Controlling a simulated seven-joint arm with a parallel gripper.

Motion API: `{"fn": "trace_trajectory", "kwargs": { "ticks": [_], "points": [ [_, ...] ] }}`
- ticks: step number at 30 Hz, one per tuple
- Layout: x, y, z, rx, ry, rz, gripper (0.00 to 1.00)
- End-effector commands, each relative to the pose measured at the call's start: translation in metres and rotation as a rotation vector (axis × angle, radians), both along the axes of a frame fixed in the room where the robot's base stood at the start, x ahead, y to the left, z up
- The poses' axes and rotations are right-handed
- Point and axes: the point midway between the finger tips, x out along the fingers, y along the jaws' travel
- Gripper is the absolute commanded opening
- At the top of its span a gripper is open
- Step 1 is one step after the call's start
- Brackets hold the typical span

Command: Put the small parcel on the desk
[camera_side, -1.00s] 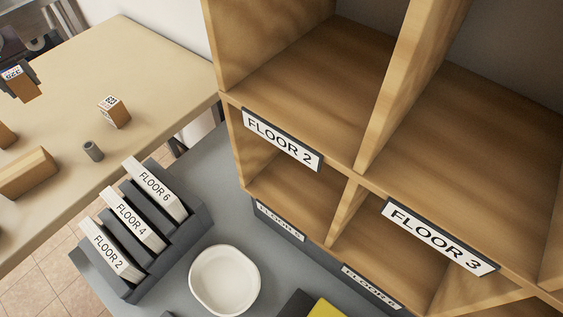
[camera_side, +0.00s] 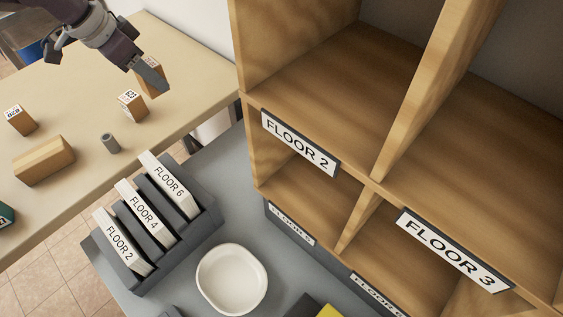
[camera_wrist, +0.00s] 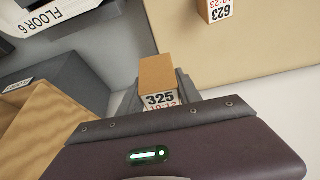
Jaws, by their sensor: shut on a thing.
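A small brown parcel (camera_wrist: 157,72) with a white label reading 325 is between the fingers of my gripper (camera_wrist: 160,88) in the wrist view. In the side view my gripper (camera_side: 152,74) is shut on this parcel (camera_side: 150,67), largely hidden by a finger, and appears to be above the beige tabletop at its back right. Another small parcel (camera_side: 132,107) stands just below it in the picture; its label reads 623 in the wrist view (camera_wrist: 214,8). A third small parcel (camera_side: 20,121) stands at the left. The grey desk surface (camera_side: 190,262) lies in front of the shelves.
A long brown box (camera_side: 43,160) and a grey cylinder (camera_side: 111,143) are on the beige tabletop (camera_side: 75,110). A rack (camera_side: 160,262) of floor signs and a white bowl (camera_side: 231,279) occupy the grey surface. Wooden shelves (camera_side: 300,95) rise at the right.

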Motion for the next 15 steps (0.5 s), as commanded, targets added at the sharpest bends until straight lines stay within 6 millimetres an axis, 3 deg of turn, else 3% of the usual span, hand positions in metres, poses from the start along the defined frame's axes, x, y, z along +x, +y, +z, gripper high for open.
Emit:
{"fn": "trace_trajectory", "kwargs": {
  "ticks": [3,6,15],
  "points": [
    [-0.021,-0.042,0.005,-0.002,-0.002,-0.244,0.00],
    [-0.036,-0.068,0.008,-0.001,-0.001,-0.407,0.00],
    [-0.070,-0.116,0.018,0.001,-0.003,-0.729,0.00]
  ]
}}
